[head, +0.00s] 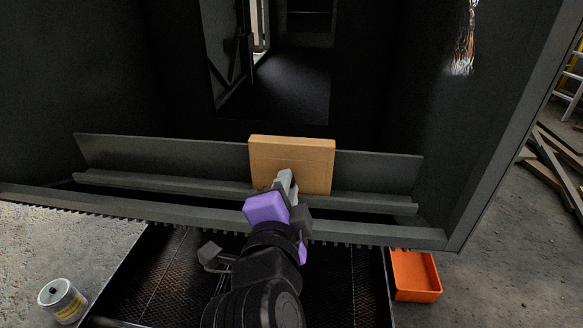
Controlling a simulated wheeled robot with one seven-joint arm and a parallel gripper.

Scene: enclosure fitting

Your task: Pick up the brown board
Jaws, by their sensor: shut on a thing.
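The brown board (290,150) is a light tan, roughly square panel. It stands nearly upright near the middle of the head view, in front of a long dark ledge inside the enclosure. My gripper (285,180) is shut on the lower part of the board, reaching it from the front. The fingertips are partly hidden against the board, and the gripper covers part of its lower edge. I cannot tell whether the board touches the ledge behind it.
The dark enclosure's front sill (140,208) runs across below the board. A long ledge (150,155) extends to both sides. An orange bin (415,280) sits at lower right, a can (62,300) at lower left. Frayed wires (464,45) hang at upper right.

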